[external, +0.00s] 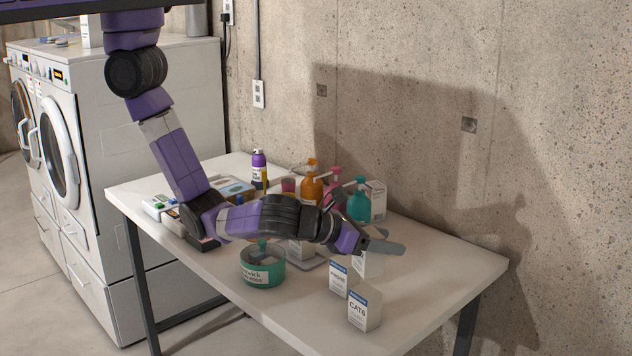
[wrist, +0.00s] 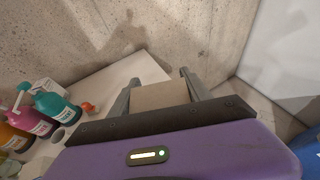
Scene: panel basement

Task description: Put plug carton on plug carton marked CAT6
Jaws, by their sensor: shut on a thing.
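My gripper (external: 384,240) is shut on a plain-sided plug carton (external: 371,266), which hangs between the grey fingers over the table. In the wrist view the carton (wrist: 160,96) shows as a tan block between the two fingers (wrist: 158,92). The plug carton marked CAT6 (external: 365,310) stands upright on the table, nearer the camera and below my gripper in the external view. The two cartons are apart in the picture. The CAT6 carton is not visible in the wrist view.
Another white carton with a blue band (external: 338,280) stands just left of the CAT6 carton. A green round tub (external: 262,271) stands further left. A teal pump bottle (external: 359,204), an orange bottle (external: 311,190) and other bottles stand behind. The table's right end (external: 450,268) is clear.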

